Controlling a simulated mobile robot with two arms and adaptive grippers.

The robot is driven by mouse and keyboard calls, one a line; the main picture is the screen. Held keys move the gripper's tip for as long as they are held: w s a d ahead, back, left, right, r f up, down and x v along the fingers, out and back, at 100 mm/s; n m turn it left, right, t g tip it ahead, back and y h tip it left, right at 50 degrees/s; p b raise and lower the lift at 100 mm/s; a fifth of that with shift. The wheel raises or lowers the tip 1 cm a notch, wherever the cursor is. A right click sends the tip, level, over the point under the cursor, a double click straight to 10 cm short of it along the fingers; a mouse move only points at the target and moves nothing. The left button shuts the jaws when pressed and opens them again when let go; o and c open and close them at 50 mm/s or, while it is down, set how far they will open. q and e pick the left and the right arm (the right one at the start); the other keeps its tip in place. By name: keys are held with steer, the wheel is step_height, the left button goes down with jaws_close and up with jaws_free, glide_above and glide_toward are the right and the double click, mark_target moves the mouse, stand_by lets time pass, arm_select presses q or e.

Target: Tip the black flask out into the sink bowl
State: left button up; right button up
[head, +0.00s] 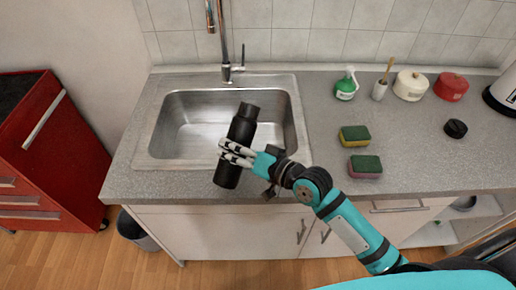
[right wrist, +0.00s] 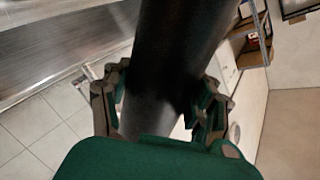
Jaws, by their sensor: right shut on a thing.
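The black flask (head: 242,128) is in my right gripper (head: 236,153), whose fingers are closed around its body. In the head view the flask leans a little, its narrower top up and to the right, over the front right part of the sink bowl (head: 190,112). In the right wrist view the flask (right wrist: 170,60) fills the middle, between the fingers (right wrist: 160,105). Whether its mouth is open or anything is inside cannot be seen. My left gripper is not in view.
A tap (head: 226,70) stands behind the bowl. On the counter to the right are two sponges (head: 355,136), a round black lid (head: 455,128), a green spray bottle (head: 346,84), a brush in a holder (head: 380,88), a white pot (head: 410,85) and a red pot (head: 451,86).

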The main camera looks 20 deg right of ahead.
steer(key=shift+s+a+f+m+b, duration=0.2)
steer(key=shift+f+m+b, duration=0.15)
steer(key=shift+f+m, duration=0.25)
steer(key=shift+s+a+r+m+g+p, duration=0.1)
steer(key=shift+s+a+m+g+p, duration=0.25)
steer(key=shift+m, duration=0.25)
steer(key=shift+f+m+g+y+b, duration=0.4)
steer(key=shift+f+m+b, duration=0.3)
steer(key=shift+f+m, duration=0.15)
steer(key=shift+w+d+f+m+b, duration=0.35)
steer(key=shift+f+m+b, duration=0.2)
steer(key=shift+b, duration=0.05)
steer(key=shift+r+g+p, duration=0.25)
steer(key=shift+p, duration=0.2)
steer(key=shift+m+y, duration=0.3)
steer(key=shift+m, duration=0.1)
steer(key=shift+w+d+m+g+p, duration=0.2)
steer(key=shift+m+g+p, duration=0.1)
steer(key=shift+m+p, duration=0.55)
steer(key=shift+s+a+y, duration=0.1)
steer(key=shift+a+y, duration=0.05)
steer(key=shift+y, duration=0.15)
steer(key=shift+s+a+p, duration=0.25)
steer(key=shift+a+p, duration=0.1)
steer(key=shift+a, duration=0.05)
